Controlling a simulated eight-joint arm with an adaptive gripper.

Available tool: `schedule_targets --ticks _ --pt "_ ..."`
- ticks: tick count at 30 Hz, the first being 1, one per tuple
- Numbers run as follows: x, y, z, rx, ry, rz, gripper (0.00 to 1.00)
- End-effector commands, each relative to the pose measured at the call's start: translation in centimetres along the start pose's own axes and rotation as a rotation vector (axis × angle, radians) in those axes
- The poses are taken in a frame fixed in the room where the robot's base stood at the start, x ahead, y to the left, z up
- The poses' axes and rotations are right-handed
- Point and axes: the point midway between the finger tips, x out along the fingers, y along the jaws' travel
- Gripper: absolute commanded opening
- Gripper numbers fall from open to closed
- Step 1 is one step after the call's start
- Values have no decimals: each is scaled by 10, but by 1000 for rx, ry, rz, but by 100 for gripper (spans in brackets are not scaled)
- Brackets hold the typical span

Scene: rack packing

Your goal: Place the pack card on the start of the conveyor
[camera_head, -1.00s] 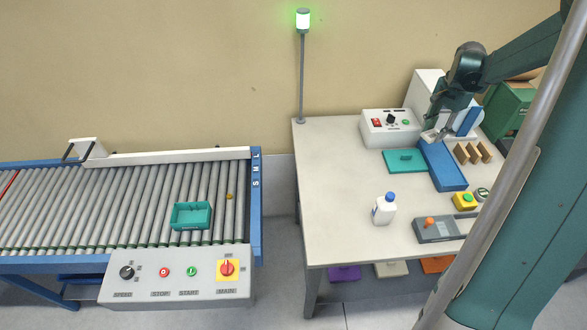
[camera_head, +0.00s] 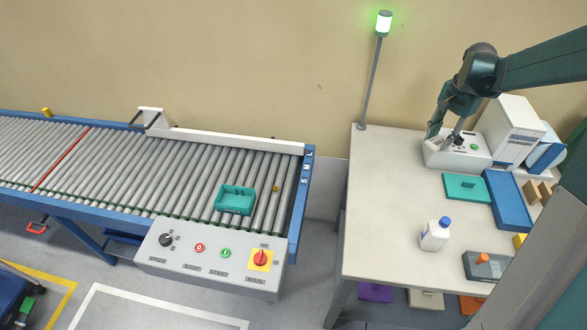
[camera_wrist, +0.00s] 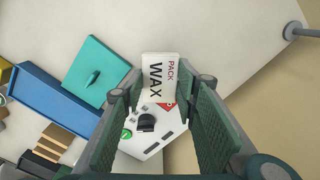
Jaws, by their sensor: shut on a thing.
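The pack card (camera_wrist: 159,78) is a white card lettered "PACK WAX" in the wrist view. My gripper (camera_wrist: 158,88) is shut on it, with the card between its green fingers. In the head view my gripper (camera_head: 445,134) is above the back of the table, near the white control box; the card is too small to make out there. The roller conveyor (camera_head: 130,168) stands at the left. Its right end, marked S M L on the blue frame (camera_head: 300,205), faces the table. A teal bin (camera_head: 235,199) sits on the rollers near that end.
A control panel (camera_head: 212,258) is on the conveyor's front. On the table (camera_head: 385,205) are a control box (camera_head: 457,152), a teal lid (camera_head: 466,187), a blue tray (camera_head: 508,200) and a white bottle (camera_head: 435,234). A lamp pole (camera_head: 371,85) rises at the table's back left corner.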

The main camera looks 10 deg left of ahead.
Motion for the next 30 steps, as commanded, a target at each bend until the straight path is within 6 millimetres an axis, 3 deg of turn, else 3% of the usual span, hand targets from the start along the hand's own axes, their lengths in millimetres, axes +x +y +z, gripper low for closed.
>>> schedule_targets --ticks 11,22,30 --pt "3 -65 56 -131 -5 -3 22" --pt "6 -139 133 -291 -11 -7 22" --pt "22 -196 188 -367 -12 -6 22"
